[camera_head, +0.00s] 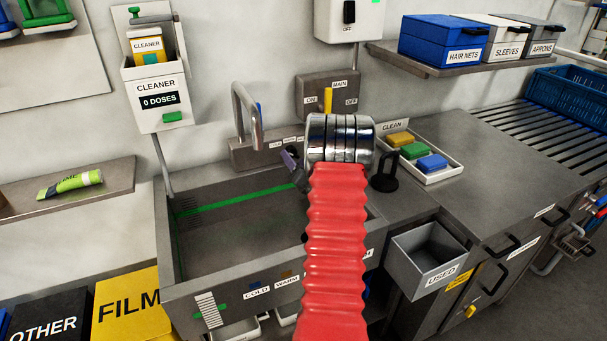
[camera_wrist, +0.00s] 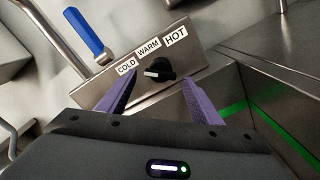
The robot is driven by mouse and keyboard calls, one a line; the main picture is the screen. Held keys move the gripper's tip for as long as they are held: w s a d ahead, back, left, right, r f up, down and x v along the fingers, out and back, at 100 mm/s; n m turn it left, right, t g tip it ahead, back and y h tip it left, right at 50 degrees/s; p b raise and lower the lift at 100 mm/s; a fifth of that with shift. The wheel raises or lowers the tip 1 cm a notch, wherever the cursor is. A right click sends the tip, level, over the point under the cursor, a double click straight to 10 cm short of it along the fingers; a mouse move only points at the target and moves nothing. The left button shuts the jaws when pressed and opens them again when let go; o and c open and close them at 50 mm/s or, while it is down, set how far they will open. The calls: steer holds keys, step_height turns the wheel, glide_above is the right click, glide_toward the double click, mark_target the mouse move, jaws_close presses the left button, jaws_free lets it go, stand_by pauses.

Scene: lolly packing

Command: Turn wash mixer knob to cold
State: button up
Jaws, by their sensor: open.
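The wash mixer knob (camera_wrist: 158,70) is a black round knob with a light pointer, on a steel panel (camera_wrist: 198,62) under the labels COLD, WARM and HOT. In the wrist view the pointer lies roughly level, its lighter end toward the left. My gripper (camera_wrist: 160,98) is open, its two purple fingers on either side of and just short of the knob, with nothing between them.
A curved spout (camera_head: 246,112) rises left of the panel. A blue lever (camera_wrist: 84,32) stands near it in the wrist view. The sink basin (camera_head: 165,245) with a green line is below. A black handle (camera_head: 384,172) and a tray of coloured blocks (camera_head: 447,174) are at right.

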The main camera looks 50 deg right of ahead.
steer(key=v, duration=1.3)
steer(key=shift+a+f, duration=0.1)
steer(key=shift+f, duration=0.05)
steer(key=w+a+r+m+g+y, duration=0.1)
steer(key=w+a+r+m, duration=0.25)
steer(key=w, duration=0.25)
steer(key=w+a+r+m+g+y, duration=0.15)
steer(key=a+r+m, duration=0.3)
steer(key=a, duration=0.55)
steer(key=w+a+r+m+g+y, duration=0.1)
steer(key=w+a+r+m+g, duration=0.25)
steer(key=a, duration=0.75)
steer(key=s+a+r+m+g+y, duration=0.1)
steer(key=s+a+m, duration=0.4)
steer(key=s+a, duration=0.5)
steer(key=s+a+r+m+g+y, duration=0.2)
steer(key=s+a+m+y, duration=0.2)
steer(key=s+a, duration=0.7)
steer(key=a+m, duration=0.1)
steer(key=a, duration=0.5)
steer(key=shift+a+g+y, duration=0.15)
steer(key=shift+g+y, duration=0.2)
steer(key=shift+g, duration=0.05)
steer(key=shift+w+r+m, duration=0.1)
steer(key=shift+m, duration=0.15)
